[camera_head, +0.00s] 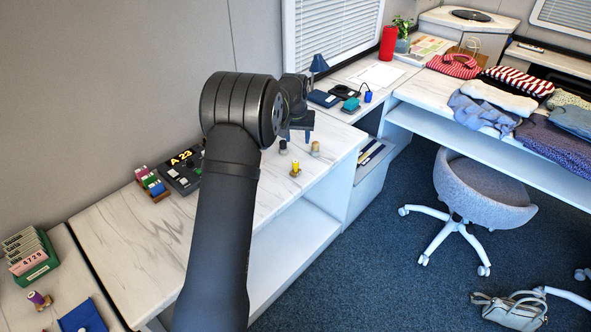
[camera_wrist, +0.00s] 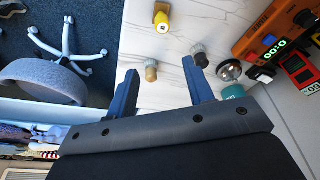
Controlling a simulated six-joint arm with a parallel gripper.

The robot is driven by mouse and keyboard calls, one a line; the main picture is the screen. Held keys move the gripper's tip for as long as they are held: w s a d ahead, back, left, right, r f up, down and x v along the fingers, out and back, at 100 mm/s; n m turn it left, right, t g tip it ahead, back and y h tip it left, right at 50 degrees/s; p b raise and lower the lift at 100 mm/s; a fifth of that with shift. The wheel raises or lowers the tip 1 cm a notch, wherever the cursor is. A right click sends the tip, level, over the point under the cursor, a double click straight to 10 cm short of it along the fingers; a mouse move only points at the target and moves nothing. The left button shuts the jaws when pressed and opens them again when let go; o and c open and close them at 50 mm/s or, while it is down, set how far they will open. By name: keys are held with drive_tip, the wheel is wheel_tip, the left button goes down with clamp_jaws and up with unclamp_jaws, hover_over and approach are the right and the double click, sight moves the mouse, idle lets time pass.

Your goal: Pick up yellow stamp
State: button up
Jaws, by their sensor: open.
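The yellow stamp (camera_head: 295,169) stands on the white marbled counter (camera_head: 120,232), near its front edge. In the wrist view the yellow stamp (camera_wrist: 162,21) is at the top, ahead of the fingertips and apart from them. My gripper (camera_head: 299,138) is above the counter, farther back than the yellow stamp; in the wrist view its two blue fingers (camera_wrist: 159,68) are spread wide with nothing held. A beige stamp (camera_wrist: 151,73) shows between the fingers, below them.
A black device (camera_head: 183,173) with a lit display and a rack of coloured stamps (camera_head: 150,183) stand to the left on the counter. An orange device (camera_wrist: 274,32) and a round metal item (camera_wrist: 229,70) are right in the wrist view. Bare counter surrounds the yellow stamp.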

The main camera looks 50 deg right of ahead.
sight(295, 162)
drive_tip(key=shift+g+y, duration=0.3)
drive_tip(key=shift+y, duration=0.3)
drive_tip(key=f, duration=0.5)
drive_tip(key=w+f, duration=0.1)
drive_tip(key=f, duration=0.2)
drive_tip(key=shift+d+f, duration=0.3)
drive_tip(key=shift+d, duration=0.1)
wheel_tip(295, 162, down, 5)
drive_tip(key=shift+w+a+f, duration=0.1)
drive_tip(key=shift+w+a, duration=0.05)
clamp_jaws()
